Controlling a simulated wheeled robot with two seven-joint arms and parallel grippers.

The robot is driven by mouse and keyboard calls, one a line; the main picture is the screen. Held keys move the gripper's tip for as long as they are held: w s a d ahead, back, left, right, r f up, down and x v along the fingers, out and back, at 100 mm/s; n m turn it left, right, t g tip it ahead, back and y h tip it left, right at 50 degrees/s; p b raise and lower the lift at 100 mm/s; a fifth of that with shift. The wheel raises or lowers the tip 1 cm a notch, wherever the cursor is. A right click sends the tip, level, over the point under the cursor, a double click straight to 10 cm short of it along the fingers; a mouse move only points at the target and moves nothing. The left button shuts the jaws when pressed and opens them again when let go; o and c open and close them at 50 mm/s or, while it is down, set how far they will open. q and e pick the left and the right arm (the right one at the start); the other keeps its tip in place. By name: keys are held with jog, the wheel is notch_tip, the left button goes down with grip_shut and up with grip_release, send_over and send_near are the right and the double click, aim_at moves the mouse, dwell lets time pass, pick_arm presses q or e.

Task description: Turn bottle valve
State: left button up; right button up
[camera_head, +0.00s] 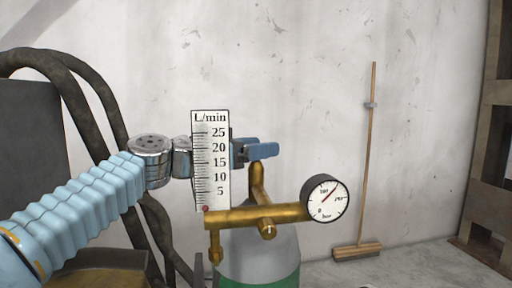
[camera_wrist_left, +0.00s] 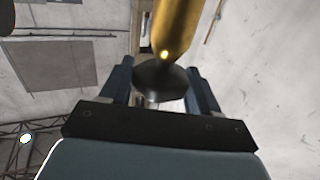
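The gas bottle (camera_head: 258,250), grey above and green below, stands at the lower middle of the head view. A brass valve fitting (camera_head: 258,215) tops it, with a round pressure gauge (camera_head: 325,199) at its right and a white L/min flow scale (camera_head: 211,160) at its left. My left gripper (camera_head: 260,148) is above the fitting, partly hidden by the scale. In the left wrist view, a dark round knob (camera_wrist_left: 160,82) on a brass stem (camera_wrist_left: 174,30) lies between its spread fingers (camera_wrist_left: 161,88). I cannot tell whether they touch it. My right gripper is not in view.
A broom (camera_head: 368,170) leans on the pale wall at the right, and a wooden frame (camera_head: 492,140) stands at the far right edge. Dark curved hoses (camera_head: 85,100) run at the left, behind my arm. The space right of the gauge is clear.

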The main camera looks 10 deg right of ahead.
pick_arm(q)
jog(key=c, duration=0.6)
jog(key=shift+o, duration=0.2)
jog(key=shift+f+n+t+b, duration=0.15)
jog(key=shift+n+t+b, duration=0.15)
jog(key=shift+t, duration=0.1)
jog(key=shift+n+t+y, duration=0.5)
jog(key=shift+t, duration=0.2)
jog(key=o, duration=0.9)
